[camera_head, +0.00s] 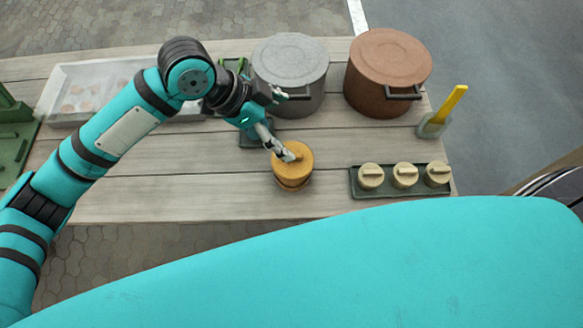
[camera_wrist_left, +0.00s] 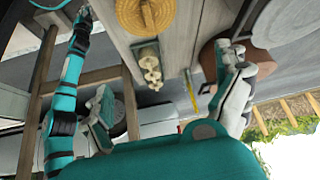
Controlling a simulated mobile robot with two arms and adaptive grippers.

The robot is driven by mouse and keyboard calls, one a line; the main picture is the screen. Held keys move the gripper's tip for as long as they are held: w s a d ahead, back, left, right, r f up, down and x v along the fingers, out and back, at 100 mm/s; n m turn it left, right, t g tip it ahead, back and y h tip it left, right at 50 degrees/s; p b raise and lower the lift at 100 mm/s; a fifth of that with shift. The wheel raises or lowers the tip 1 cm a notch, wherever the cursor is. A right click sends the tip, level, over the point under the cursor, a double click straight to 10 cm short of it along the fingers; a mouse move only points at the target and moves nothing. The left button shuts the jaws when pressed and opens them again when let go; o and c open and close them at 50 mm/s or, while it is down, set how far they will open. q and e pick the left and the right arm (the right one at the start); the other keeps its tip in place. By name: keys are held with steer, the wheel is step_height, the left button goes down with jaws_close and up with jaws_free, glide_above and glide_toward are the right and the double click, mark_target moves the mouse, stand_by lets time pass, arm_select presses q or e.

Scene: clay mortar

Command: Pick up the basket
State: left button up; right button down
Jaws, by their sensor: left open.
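The basket (camera_head: 294,178) is a small round orange-tan container near the front middle of the table. In the left wrist view its woven top and raised middle handle (camera_wrist_left: 146,14) show at the upper edge, partly cut off. My left gripper (camera_head: 284,124) is open and empty, with one finger in front of the basket's top and the other farther back by the grey pot. In the wrist view the two fingers of the left gripper (camera_wrist_left: 168,76) are wide apart, with nothing between them. I cannot tell whether a finger touches the basket. An arm of mine shows at the wrist view's left.
A grey lidded pot (camera_head: 290,62) and a brown lidded pot (camera_head: 388,60) stand behind. A yellow-handled tool (camera_head: 450,104) stands in a small cup. A dark tray (camera_head: 398,193) holds three small lidded jars. A pale tray (camera_head: 62,84) lies back left. The table (camera_head: 180,205) is clear left of the basket.

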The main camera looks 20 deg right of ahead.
arm_select(q)
steer(key=w+a+r+m+y, duration=0.2)
steer(key=a+r, duration=0.1)
steer(key=a, duration=0.1)
steer(key=p, duration=0.2)
glide_toward(292, 169)
steer(key=shift+g+y, duration=0.3)
steer(key=w+d+f, duration=0.2)
steer(key=d, duration=0.1)
steer(key=shift+w+f, duration=0.35)
steer(key=shift+s+d+f+p, duration=0.1)
steer(key=shift+d+f+p, duration=0.1)
steer(key=shift+f+p, duration=0.25)
steer(key=p+x, duration=0.1)
steer(key=x, duration=0.2)
steer(key=shift+s+d+f, duration=0.1)
steer(key=shift+f, duration=0.2)
steer(key=shift+d+f, duration=0.15)
steer(key=shift+f, duration=0.2)
steer(key=shift+c, duration=0.3)
steer(key=c, duration=1.4)
